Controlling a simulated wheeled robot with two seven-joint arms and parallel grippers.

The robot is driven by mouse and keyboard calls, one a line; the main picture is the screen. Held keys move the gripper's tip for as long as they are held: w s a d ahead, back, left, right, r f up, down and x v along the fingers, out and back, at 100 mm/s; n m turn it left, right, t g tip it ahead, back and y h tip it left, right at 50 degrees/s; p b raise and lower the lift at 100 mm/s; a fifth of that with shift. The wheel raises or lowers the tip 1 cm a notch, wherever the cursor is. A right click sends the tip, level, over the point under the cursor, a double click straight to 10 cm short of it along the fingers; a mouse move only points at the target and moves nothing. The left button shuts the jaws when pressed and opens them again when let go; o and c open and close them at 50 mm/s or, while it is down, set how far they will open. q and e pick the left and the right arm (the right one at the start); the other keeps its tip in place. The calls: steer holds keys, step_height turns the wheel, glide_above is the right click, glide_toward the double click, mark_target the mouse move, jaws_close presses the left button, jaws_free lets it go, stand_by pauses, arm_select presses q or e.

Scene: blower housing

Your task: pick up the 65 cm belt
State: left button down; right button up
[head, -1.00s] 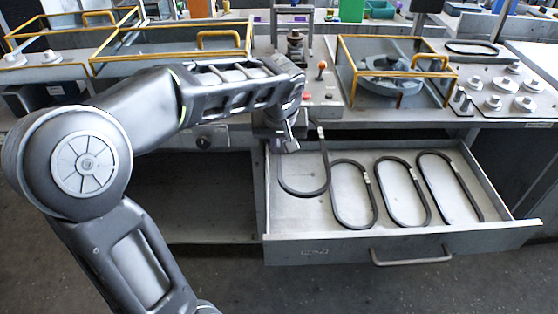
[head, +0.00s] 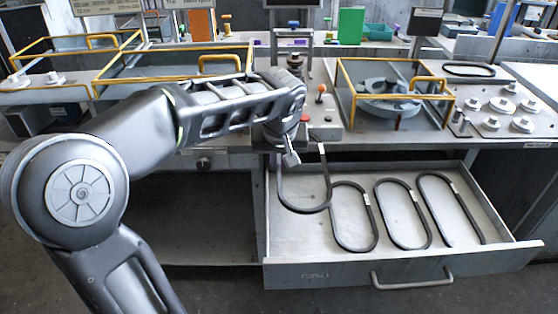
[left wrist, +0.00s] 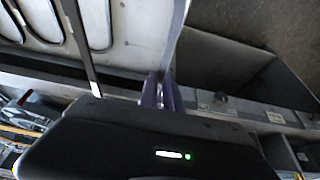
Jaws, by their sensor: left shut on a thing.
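A dark belt loop (head: 305,209) hangs at the left end of the open drawer (head: 300,273). My left gripper (head: 290,157) is shut on its left strand, above the drawer's left rear part. The belt's upper end is partly hidden behind my gripper, and its rounded lower end hangs near the drawer floor. In the left wrist view the purple-tipped fingers (left wrist: 164,92) are closed on the belt strand (left wrist: 177,38); its other strand (left wrist: 76,45) runs to the left. Several similar belts lie flat in the drawer to the right, including one close beside it (head: 352,217). Their size labels are unreadable.
The workbench above the drawer carries a yellow-framed housing with an impeller (head: 390,105), a red-knobbed lever (head: 320,92) and a plate with several pulleys (head: 500,105). Another dark belt (head: 469,69) lies at the back right. An open shelf space is left of the drawer.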

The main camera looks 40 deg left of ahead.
arm_select(q)
step_height(320, 180, up, 5)
steer(key=p, duration=0.3)
steer(key=shift+f, duration=0.1)
stand_by(0.3)
